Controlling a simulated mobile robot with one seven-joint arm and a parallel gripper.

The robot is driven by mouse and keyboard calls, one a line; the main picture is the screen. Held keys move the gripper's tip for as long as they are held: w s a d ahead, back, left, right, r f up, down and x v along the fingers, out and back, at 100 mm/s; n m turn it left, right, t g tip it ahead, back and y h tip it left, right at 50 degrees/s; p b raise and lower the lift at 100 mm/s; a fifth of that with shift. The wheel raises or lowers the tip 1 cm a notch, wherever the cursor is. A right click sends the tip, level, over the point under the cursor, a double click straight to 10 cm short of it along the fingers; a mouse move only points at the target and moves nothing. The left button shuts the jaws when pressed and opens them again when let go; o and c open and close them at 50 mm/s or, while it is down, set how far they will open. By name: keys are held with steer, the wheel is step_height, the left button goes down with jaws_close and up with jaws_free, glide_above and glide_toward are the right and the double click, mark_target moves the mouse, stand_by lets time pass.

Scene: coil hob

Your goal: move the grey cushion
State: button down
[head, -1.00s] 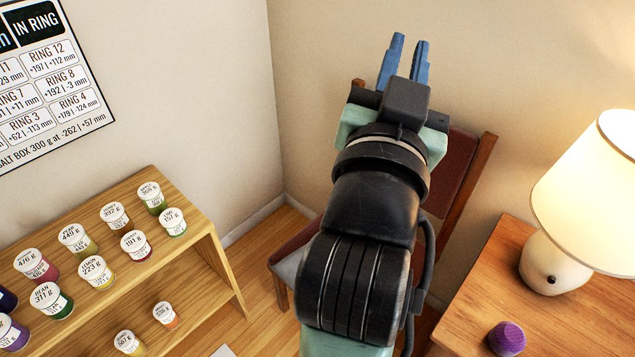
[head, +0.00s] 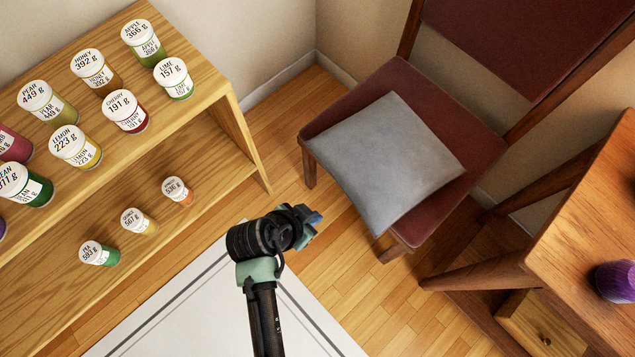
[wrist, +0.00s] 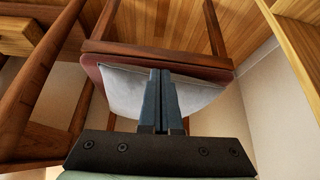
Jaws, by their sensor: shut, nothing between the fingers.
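The grey cushion (head: 385,160) lies flat and slightly turned on the dark red seat of a wooden chair (head: 478,165) in the head view. Its front corner reaches the seat's front edge. In the wrist view the cushion (wrist: 122,90) shows on both sides of my fingers, which hide its middle. My gripper (head: 314,217) is left of and in front of the chair in the head view, apart from the cushion. In the wrist view my gripper (wrist: 161,72) has its two blue fingers together, with nothing between them.
A wooden shelf (head: 215,95) with several labelled jars stands at the left. A wooden table (head: 590,230) with a purple object (head: 615,281) stands at the right, close to the chair. A white mat (head: 190,320) lies on the floor in front. Walls close the corner behind.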

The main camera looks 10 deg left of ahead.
mark_target(383, 156)
steer(key=w+d+f+b, duration=0.3)
steer(key=w+d+f, duration=0.1)
steer(key=w+f, duration=0.3)
steer(key=shift+d+f+b, duration=0.15)
steer(key=shift+d+b, duration=0.15)
steer(key=shift+d, duration=0.05)
steer(key=shift+w, duration=0.15)
steer(key=w+d+b, duration=0.1)
steer(key=w+d, duration=0.1)
steer(key=w, duration=0.2)
steer(key=w+d+b, duration=0.2)
steer(key=w+d, duration=0.1)
steer(key=w, duration=0.1)
steer(key=w+d+b, duration=0.2)
steer(key=w+d, duration=0.1)
steer(key=w, duration=0.2)
steer(key=shift+d+f, duration=0.15)
steer(key=shift+d, duration=0.1)
steer(key=shift+w+d, duration=0.2)
steer(key=shift+w, duration=0.15)
steer(key=shift+s, duration=0.15)
